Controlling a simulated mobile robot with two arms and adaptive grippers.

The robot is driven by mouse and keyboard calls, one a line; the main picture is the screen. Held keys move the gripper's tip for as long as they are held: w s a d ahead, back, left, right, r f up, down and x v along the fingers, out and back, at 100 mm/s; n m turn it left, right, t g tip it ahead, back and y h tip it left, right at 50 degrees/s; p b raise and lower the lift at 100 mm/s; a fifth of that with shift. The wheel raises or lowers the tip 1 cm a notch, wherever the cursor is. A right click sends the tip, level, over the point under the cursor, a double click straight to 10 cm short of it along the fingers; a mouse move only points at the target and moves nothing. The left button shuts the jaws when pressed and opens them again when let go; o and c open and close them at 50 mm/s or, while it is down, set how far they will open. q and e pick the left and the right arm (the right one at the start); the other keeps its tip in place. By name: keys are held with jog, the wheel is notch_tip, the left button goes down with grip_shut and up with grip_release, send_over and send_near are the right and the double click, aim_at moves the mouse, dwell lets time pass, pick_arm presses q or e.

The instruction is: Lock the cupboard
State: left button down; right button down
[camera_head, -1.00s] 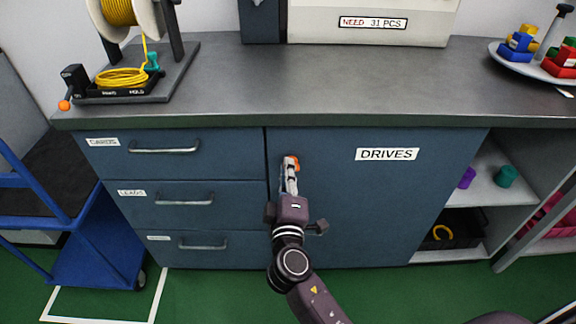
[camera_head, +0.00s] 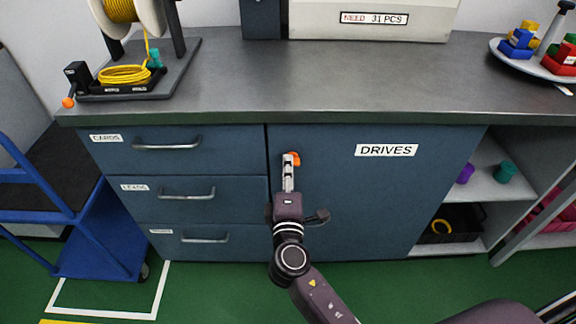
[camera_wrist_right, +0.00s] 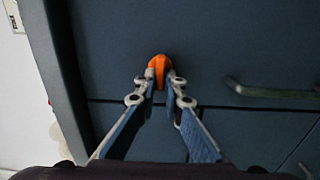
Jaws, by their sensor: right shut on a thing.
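The cupboard is the blue door labelled DRIVES (camera_head: 440,195), flush with the drawer front beside it. A small orange knob (camera_head: 296,158) sits high on the door near its left edge. It also shows in the right wrist view (camera_wrist_right: 159,64). My right gripper (camera_head: 289,160) is shut on the orange knob, its fingertips (camera_wrist_right: 160,78) on either side of it. The door's bar handle (camera_wrist_right: 270,91) shows in the right wrist view; my arm hides it in the head view. The knob's exact angle is partly hidden by the fingers. My left gripper is out of view.
Labelled drawers with bar handles (camera_head: 168,144) are left of the door. The grey worktop (camera_head: 270,85) juts above. A blue cart (camera_head: 100,245) stands at the left. Open shelves (camera_head: 490,188) are at the right. Green floor in front is clear.

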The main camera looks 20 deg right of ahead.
jog(key=c, duration=2)
grip_release()
jog(key=shift+c, duration=0.2)
jog(key=v, duration=1.2)
